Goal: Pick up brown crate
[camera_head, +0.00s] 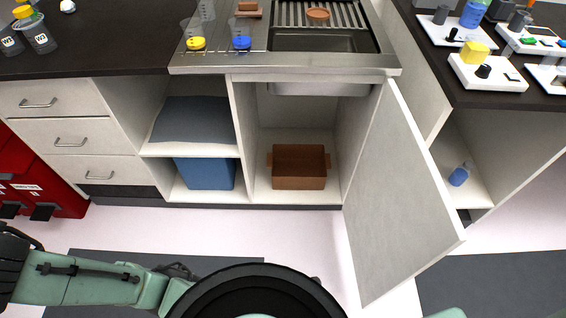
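The brown crate (299,184) sits on the floor of the cabinet (265,190) under the sink. It is a low open box with a small handle at each end, and it looks empty. The cabinet door (405,195) stands wide open to the right of it. My arm reaches across the lower left of the view, well apart from the crate. A dark part of my gripper or wrist shows at the left edge, cut off by the frame, and its fingertips are not visible.
A blue bin (205,173) stands in the compartment left of the crate, under a shelf with a dark folded item (195,119). Red bins (38,178) stand far left. The open door juts into the floor space. The floor before the crate shows free room.

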